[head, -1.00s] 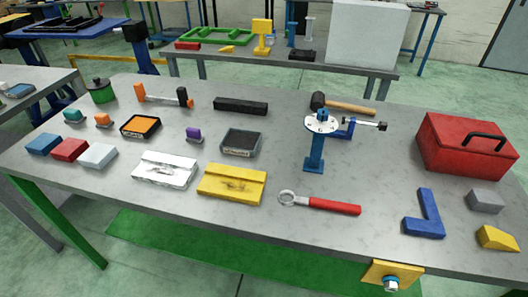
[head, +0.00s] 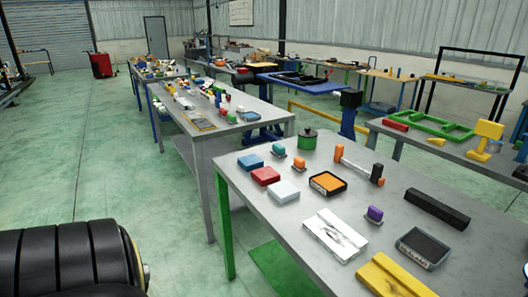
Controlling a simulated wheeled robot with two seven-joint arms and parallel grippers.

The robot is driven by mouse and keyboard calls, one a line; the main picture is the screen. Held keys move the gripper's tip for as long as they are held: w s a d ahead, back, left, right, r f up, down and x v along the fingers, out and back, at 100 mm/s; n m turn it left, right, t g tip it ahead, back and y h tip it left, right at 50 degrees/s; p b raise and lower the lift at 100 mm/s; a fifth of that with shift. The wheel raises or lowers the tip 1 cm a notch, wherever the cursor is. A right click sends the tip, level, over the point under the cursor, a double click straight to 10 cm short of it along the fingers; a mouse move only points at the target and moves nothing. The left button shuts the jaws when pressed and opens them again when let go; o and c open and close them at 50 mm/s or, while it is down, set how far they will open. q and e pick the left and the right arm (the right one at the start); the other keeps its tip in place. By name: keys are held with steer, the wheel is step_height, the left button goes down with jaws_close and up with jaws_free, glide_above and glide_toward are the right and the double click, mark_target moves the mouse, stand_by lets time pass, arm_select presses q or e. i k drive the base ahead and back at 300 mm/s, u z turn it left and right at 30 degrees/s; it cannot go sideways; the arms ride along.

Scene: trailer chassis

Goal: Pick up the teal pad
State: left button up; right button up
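The teal pad (head: 278,149) is a small rounded teal block on a thin dark base. It sits near the far left part of the grey workbench (head: 258,192) in the head view. A green lidded pot (head: 308,139) stands behind it to the right, and a similar orange pad (head: 299,162) is just to its right and nearer. A blue block (head: 250,162) lies to its left. Neither of my grippers shows in the head view, and nothing touches the teal pad.
Red (head: 266,175) and white (head: 284,191) blocks, an orange-topped tray (head: 328,183) and a purple pad (head: 374,214) share the bench. Another cluttered bench (head: 225,128) stands behind left. Open green floor (head: 110,150) lies left. A black ribbed shape fills the lower left corner.

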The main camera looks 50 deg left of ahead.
mark_target(278, 150)
steer(key=u, duration=1.6)
